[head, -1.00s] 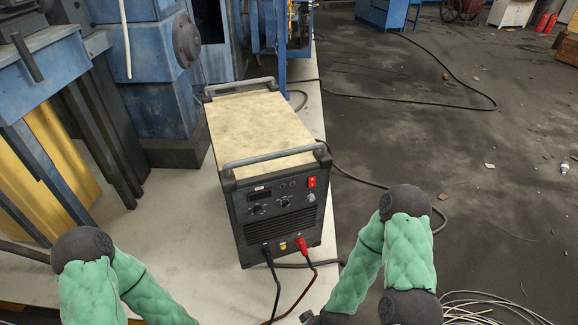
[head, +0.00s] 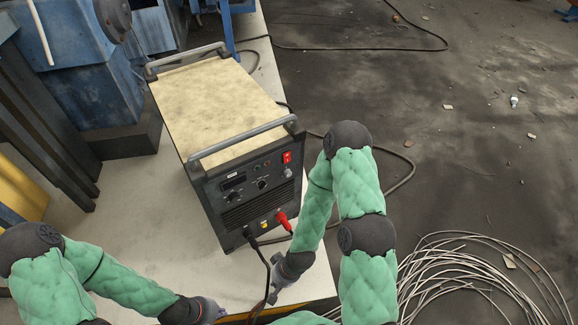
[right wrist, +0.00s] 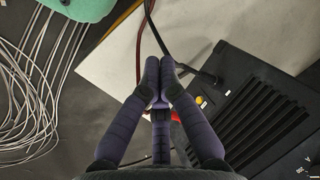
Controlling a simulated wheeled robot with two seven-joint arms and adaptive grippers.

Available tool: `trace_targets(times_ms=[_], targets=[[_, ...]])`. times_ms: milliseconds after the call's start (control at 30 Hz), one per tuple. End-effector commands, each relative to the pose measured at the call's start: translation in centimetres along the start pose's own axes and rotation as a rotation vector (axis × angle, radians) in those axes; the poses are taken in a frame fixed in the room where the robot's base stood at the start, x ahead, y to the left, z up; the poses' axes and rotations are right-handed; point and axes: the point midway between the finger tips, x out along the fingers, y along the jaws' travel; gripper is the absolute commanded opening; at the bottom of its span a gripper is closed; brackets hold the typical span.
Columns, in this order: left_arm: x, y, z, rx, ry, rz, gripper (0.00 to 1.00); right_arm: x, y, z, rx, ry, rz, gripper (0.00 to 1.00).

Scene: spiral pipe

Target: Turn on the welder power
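The welder (head: 215,100) is a dark box with a tan top and two grey handles, standing on a pale platform. On its front panel, a red power switch (head: 287,158) sits at the upper right; its on/off position is too small to read. My right gripper (head: 270,297) is low in front of the welder, below the panel and apart from the switch. In the right wrist view its purple fingers (right wrist: 158,78) are drawn together with nothing visible between them, over the cables. My left gripper (head: 214,309) is at the bottom edge, mostly hidden, its opening unclear.
A red plug (head: 282,219) and a black plug (head: 251,238) trail cables down past my right gripper. Coiled wire (head: 465,275) lies on the floor at right. Blue machinery (head: 80,70) stands at left. The space above the right of the panel is clear.

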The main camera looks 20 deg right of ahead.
Motion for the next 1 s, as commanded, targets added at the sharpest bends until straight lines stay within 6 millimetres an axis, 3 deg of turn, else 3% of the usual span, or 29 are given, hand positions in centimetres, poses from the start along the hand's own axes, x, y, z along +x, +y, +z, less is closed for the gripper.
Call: trace_targets(times_ms=[267, 400, 500, 633, 800, 1000], targets=[[-1.7, 0.6, 0.0, 0.0, 0.001, 0.0, 0.0, -1.8, -0.9, -11.3, 0.435, 0.463, -0.023, 0.0], [-2.5, 0.9, 0.1, 0.0, 0.001, 0.0, 0.0, -4.8, -0.8, -16.5, 0.672, 0.744, -0.102, 0.0], [-3.1, 1.1, 0.1, 0.0, 0.001, 0.0, 0.0, -7.7, -0.5, -19.3, 0.825, 0.942, -0.189, 0.0], [-3.8, 1.3, 0.1, 0.0, 0.001, 0.0, 0.0, -12.0, -0.2, -21.5, 0.988, 1.188, -0.334, 0.0], [-4.4, 1.6, 0.1, 0.0, 0.001, 0.0, 0.0, -17.0, 0.1, -22.1, 1.115, 1.434, -0.526, 0.0], [-4.7, 1.7, 0.1, 0.0, 0.001, 0.0, 0.0, -19.9, 0.2, -21.6, 1.167, 1.573, -0.658, 0.0]])
